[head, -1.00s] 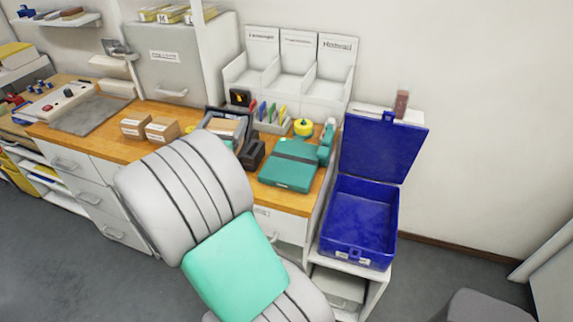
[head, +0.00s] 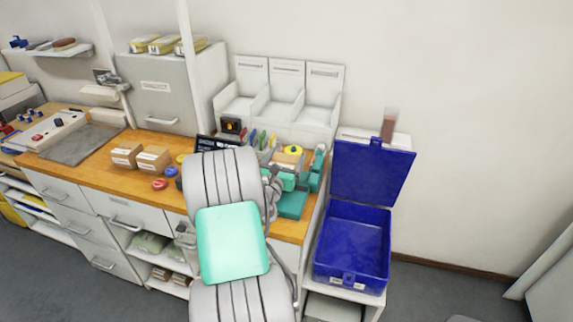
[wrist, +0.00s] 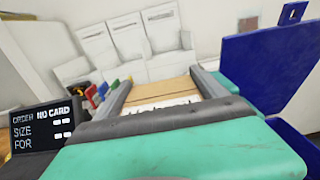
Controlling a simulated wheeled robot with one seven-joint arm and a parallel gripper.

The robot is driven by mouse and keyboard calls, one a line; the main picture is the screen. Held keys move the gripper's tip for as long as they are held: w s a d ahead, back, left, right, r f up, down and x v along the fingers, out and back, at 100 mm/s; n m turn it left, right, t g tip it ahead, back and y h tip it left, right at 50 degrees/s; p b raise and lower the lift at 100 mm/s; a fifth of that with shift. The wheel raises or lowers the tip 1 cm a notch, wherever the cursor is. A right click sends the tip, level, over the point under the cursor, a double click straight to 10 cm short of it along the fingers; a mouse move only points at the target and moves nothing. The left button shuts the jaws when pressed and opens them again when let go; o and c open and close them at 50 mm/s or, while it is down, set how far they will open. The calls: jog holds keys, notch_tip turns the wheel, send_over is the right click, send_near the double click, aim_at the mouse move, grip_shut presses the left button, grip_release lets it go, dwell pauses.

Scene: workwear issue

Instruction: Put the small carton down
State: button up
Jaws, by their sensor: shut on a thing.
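The small carton is a tan box with a white label, held between the two grey fingers of my gripper (wrist: 159,82). In the wrist view the carton (wrist: 163,92) fills the gap between the fingers. In the head view the carton (head: 288,157) shows above the right part of the wooden counter (head: 88,176), near a teal device (head: 292,206). My arm hides part of the counter and of the device. I cannot tell whether the carton touches anything below it.
Two similar cartons (head: 138,157) stand on the counter left of my arm. A dark order screen (wrist: 40,127) is left of my gripper. White upright bins (head: 283,100) stand behind. An open blue box (head: 350,245) with its lid raised is at the right.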

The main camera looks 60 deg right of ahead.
aim_at(286, 165)
jog(key=shift+f, duration=1.55)
jog(key=shift+f, duration=0.25)
jog(key=o, duration=1.5)
jog(key=shift+r, duration=0.2)
jog(key=a+b, duration=0.1)
jog(key=a, duration=0.2)
jog(key=s+a+b, duration=0.1)
jog(key=a, duration=0.3)
jog(key=a+b, duration=0.1)
jog(key=a, duration=0.3)
jog(key=shift+s+a+f, duration=0.1)
jog(key=shift+s, duration=0.2)
jog(key=shift+s+a, duration=0.15)
jog(key=shift+a, duration=0.2)
